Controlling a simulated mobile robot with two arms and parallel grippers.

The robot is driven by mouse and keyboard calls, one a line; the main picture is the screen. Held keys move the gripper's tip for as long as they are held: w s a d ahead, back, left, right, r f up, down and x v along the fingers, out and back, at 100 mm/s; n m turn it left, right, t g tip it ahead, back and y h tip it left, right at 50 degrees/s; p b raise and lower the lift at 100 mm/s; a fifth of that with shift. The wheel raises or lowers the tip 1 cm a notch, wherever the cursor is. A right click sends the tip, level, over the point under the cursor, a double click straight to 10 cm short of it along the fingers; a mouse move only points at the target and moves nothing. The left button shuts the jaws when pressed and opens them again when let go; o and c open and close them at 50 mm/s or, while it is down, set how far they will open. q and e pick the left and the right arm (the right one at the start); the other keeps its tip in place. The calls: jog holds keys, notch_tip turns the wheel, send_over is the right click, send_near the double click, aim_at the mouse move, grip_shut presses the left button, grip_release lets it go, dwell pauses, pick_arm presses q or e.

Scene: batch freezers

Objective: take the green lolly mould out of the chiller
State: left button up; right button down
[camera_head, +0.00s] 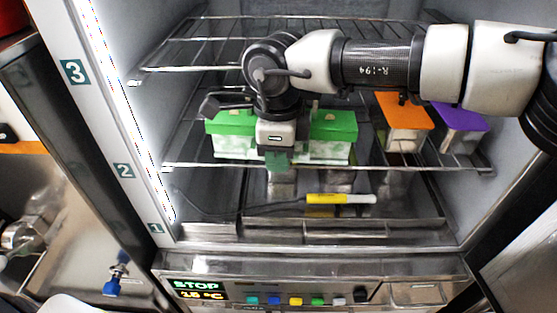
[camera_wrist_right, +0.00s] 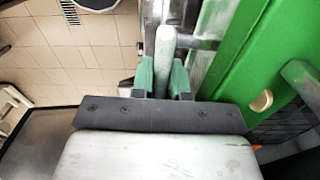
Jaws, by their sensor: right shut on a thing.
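The green lolly mould (camera_head: 333,127) has a green lid with small pale knobs and a whitish body. It sits at the second shelf level of the open chiller, its middle hidden behind my right gripper (camera_head: 277,160). In the right wrist view, the mould's green lid (camera_wrist_right: 235,60) fills the right side. There the green-padded fingers of my right gripper (camera_wrist_right: 164,78) are closed around a pale bar at the mould's front, apparently its handle. Whether the mould touches the shelf is hard to tell. My left gripper is not in view.
An orange-lidded mould (camera_head: 405,112) and a purple-lidded mould (camera_head: 461,120) stand to the right on the wire shelf (camera_head: 215,165). Another wire rack (camera_head: 200,42) is above. A yellow-and-white pen-like probe (camera_head: 340,198) lies below. The control panel (camera_head: 300,290) is under the opening.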

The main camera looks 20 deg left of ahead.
jog(key=s+d+b, duration=0.2)
jog(key=s+b, duration=0.1)
jog(key=s, duration=0.5)
jog(key=s+d+b, duration=0.2)
jog(key=s+b, duration=0.2)
jog(key=s, duration=0.4)
jog(key=shift+d+b, duration=0.3)
jog(key=shift+d, duration=0.05)
